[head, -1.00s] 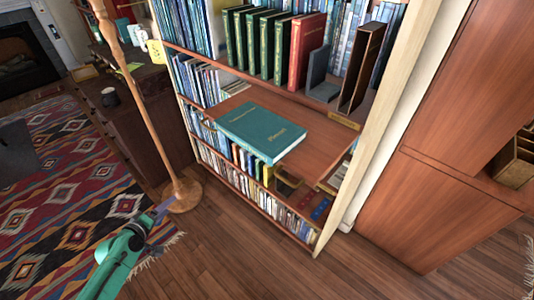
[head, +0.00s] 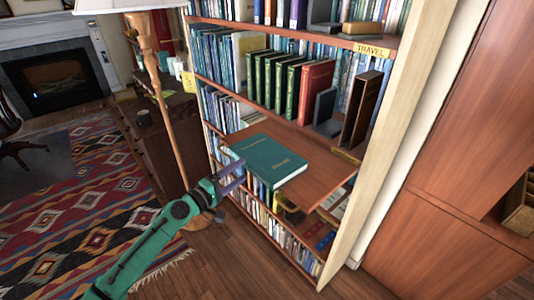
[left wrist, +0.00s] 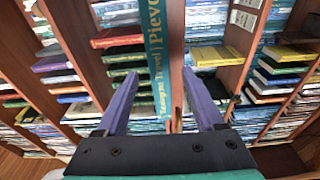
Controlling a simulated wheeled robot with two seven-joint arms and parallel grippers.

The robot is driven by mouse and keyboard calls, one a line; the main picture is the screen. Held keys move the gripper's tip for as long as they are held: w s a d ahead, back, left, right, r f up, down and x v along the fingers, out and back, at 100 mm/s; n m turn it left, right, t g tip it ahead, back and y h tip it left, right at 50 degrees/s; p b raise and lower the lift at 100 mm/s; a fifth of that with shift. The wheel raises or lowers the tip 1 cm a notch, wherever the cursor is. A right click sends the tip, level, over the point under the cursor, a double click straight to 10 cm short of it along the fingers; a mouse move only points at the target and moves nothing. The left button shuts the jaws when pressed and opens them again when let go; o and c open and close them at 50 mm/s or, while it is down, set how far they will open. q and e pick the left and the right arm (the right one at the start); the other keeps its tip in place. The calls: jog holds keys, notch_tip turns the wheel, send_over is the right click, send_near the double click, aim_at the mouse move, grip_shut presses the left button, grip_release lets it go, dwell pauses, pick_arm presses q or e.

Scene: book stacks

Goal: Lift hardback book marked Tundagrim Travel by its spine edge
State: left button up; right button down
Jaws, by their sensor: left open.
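The teal hardback book (head: 268,162) lies flat on a pulled-out brown shelf board (head: 312,188). Its left edge reaches the board's left edge and seems to overhang it. My left gripper (head: 240,173) is open at the book's left side, fingertips close to that edge. My right gripper is not in view.
Upright green books (head: 270,85) and a red book (head: 315,90) fill the shelf above, beside bookends and a brown wooden holder (head: 361,110). More books stand below the board. A wooden lamp pole (head: 163,105) stands left of the bookcase, near my left arm.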

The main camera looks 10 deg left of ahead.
aim_at(246, 165)
pick_arm(q)
jog(key=x, duration=0.3)
jog(key=shift+w, duration=0.4)
jog(key=shift+s, duration=0.1)
jog(key=shift+c, duration=0.6)
jog(key=shift+r, duration=0.1)
grip_shut()
jog(key=shift+r, duration=0.1)
